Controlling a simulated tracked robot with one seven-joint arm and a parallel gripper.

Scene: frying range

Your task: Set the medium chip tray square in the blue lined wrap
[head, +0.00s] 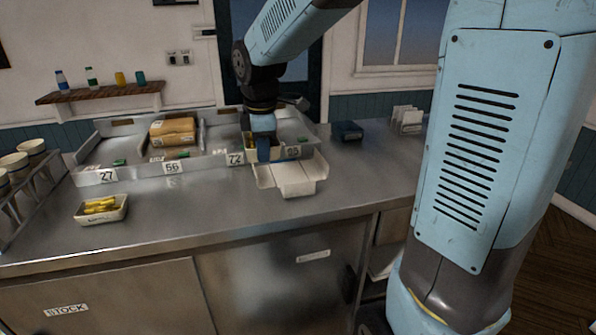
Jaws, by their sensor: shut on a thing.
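My gripper (268,148) is at the back of the counter, shut on a pale chip tray (252,154) with yellow chips showing at its left side. The gripper hides much of this tray. An open white wrap (297,187) with spread flaps lies on the counter just in front and to the right of the gripper. Another pale chip tray (88,215) with yellow chips stands alone at the front left of the counter.
A metal rack (125,172) with low dividers and number labels runs along the back. It holds a brown package (173,133). A dark blue box (346,131) and a white card holder (407,119) stand at the back right. The front middle counter (200,215) is clear.

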